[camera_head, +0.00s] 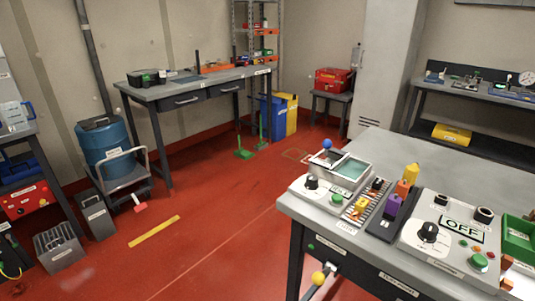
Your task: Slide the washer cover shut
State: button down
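The washer (322,189) is a light grey box unit near the left corner of the grey bench on the right. Its front carries a black knob, a small display and a green button. Behind these is an open basin with a teal inside (351,168). The washer cover (325,158) seems to be the pale panel at the basin's left side, with a blue ball knob (327,144) above it. The teal inside shows to the right of the panel, so the basin is at least partly uncovered. My gripper is not in view.
Beside the washer on the bench (400,152) are a striped rack (366,207), a dark tray with purple and orange blocks (393,207), and a control panel reading OFF (458,234). A yellow-knobbed lever (318,278) sticks out in front. Red floor left of the bench is mostly clear.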

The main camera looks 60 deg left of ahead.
aim_at(327, 145)
jog(key=u, duration=1.6)
jog(key=i+j, duration=0.25)
jog(key=i+j+z, duration=0.15)
jog(key=j, duration=0.2)
jog(key=i+j, duration=0.3)
jog(key=i+j+z, duration=0.1)
jog(key=j, duration=0.3)
jog(key=i+j, duration=0.3)
jog(key=i+j+z, duration=0.15)
jog(key=j, duration=0.25)
jog(key=i+j, duration=0.25)
jog(key=j, duration=0.15)
jog(key=i+j+z, duration=0.1)
jog(key=j, duration=0.25)
jog(key=i, duration=0.05)
